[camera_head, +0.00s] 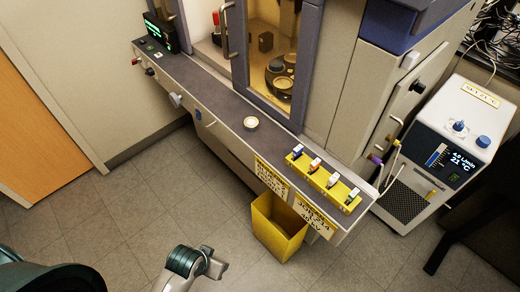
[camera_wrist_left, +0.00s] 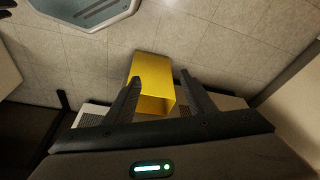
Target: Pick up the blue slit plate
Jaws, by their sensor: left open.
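A yellow rack (camera_head: 322,178) lies along the front end of the grey ledge in the head view and holds several small plates with white and coloured parts. In the head view an arm part of mine is low in the picture, well apart from the rack. My right gripper is not in view.
A yellow open bin (camera_head: 278,228) stands on the floor below the ledge; it also shows beyond my left fingers in the wrist view (camera_wrist_left: 150,68). A round pale disc (camera_head: 251,123) sits on the ledge. A white chiller unit (camera_head: 440,150) stands at the right.

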